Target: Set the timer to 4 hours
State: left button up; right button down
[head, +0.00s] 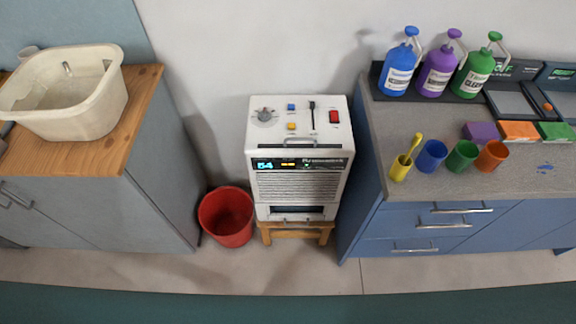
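A white box-shaped appliance (300,208) stands on a small wooden stool between two cabinets. Its top panel holds a round grey dial (264,115) with marks around it at the left, which may be the timer. Beside it are a small blue button (291,106), a yellow button (291,126), a black lever in a slot (312,110) and a red switch (334,117). A dark display (300,164) on the upper front shows green-blue digits that look like 54 and a small yellow mark. The dial's exact setting is too small to read. Neither gripper shows in the head view.
A red bin (227,217) stands on the floor left of the appliance. A beige basin (75,110) sits on the left wooden counter. The right grey counter (400,120) carries bottles, cups, sponges and scales. Open floor lies in front.

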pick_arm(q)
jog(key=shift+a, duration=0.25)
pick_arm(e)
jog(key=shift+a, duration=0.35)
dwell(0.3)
